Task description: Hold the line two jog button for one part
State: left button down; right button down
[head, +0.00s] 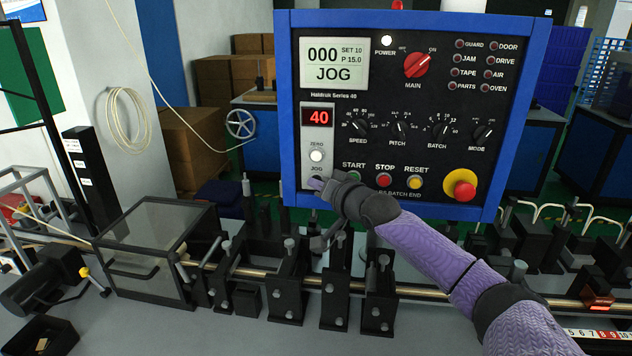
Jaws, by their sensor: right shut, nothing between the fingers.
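The control panel (420,130) has a blue frame and a black face. Its display (334,63) reads 000, SET 10, P 15.0 and JOG. A red readout (318,117) shows 40. The white ZERO button (316,156) sits above the JOG label (316,169). My right gripper (317,184) is shut, its tips at the spot just below that label. They cover most of the jog button, so I cannot tell whether it is pressed. My right arm reaches in from the lower right. My left gripper is out of view.
The green START button is close by, partly behind my right wrist. The STOP button (384,180), RESET button (415,182) and red emergency stop (462,186) lie to the right. Below, a metal rod runs through black brackets (289,285) and a clear-sided box (155,245).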

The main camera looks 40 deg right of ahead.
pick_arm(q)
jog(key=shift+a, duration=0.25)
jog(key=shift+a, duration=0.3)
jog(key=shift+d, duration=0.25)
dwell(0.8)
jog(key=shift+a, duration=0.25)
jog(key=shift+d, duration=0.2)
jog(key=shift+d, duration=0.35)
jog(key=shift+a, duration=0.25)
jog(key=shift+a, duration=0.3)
